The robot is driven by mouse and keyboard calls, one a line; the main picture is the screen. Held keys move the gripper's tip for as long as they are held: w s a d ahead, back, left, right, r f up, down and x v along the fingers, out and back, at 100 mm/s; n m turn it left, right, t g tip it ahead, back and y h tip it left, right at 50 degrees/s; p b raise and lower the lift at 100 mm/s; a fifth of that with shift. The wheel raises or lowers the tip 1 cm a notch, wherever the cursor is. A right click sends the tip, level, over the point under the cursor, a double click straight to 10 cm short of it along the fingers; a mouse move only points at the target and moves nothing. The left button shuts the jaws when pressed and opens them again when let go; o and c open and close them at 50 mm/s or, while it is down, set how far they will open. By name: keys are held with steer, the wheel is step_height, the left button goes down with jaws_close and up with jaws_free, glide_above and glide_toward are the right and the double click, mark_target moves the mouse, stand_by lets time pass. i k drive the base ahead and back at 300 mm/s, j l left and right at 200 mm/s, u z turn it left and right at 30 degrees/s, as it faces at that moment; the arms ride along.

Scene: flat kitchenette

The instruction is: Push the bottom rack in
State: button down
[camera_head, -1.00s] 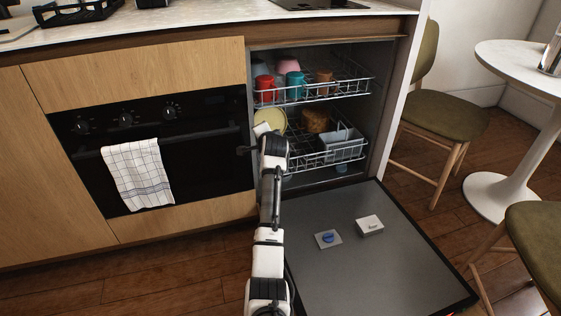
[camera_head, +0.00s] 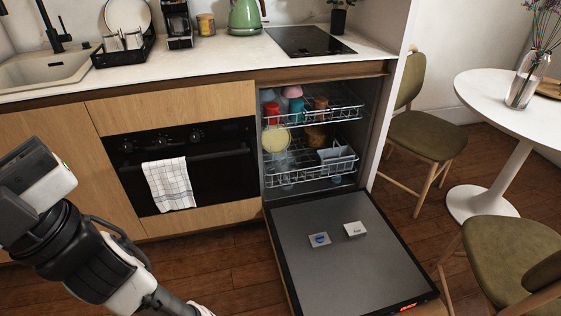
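The bottom rack (camera_head: 308,174) is inside the open dishwasher, below the upper rack (camera_head: 338,114). It appears to sit within the cavity, behind the lowered door (camera_head: 345,267). It holds a yellowish plate (camera_head: 276,139), a brown bowl (camera_head: 315,137) and a grey cutlery basket (camera_head: 338,156). My arm is at the lower left, well away from the rack. My gripper (camera_head: 22,190) seems to be at the left edge, partly cut off, and its fingers are not clearly seen.
The dishwasher door lies open over the floor, with a blue tablet (camera_head: 319,239) and a small white box (camera_head: 354,229) on it. Chairs (camera_head: 426,135) and a round white table (camera_head: 515,105) stand at the right. The oven (camera_head: 187,165) with a towel is at the left.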

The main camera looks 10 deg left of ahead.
mark_target(335, 174)
steer(key=k+l+z, duration=0.2)
steer(key=k, duration=0.4)
steer(key=j+z, duration=0.15)
steer(key=z, duration=1.1)
steer(key=i+j, duration=0.1)
steer(key=j, duration=0.35)
steer(key=i+j+z, duration=0.15)
steer(key=j, duration=0.35)
steer(key=i+j, duration=0.1)
steer(key=j, duration=0.45)
steer(key=i+j, duration=0.1)
steer(key=j, duration=1.05)
steer(key=i+j, duration=0.15)
steer(key=j, duration=0.45)
steer(key=i+j, duration=0.1)
steer(key=j, duration=0.45)
steer(key=i+j, duration=0.1)
steer(key=j, duration=0.5)
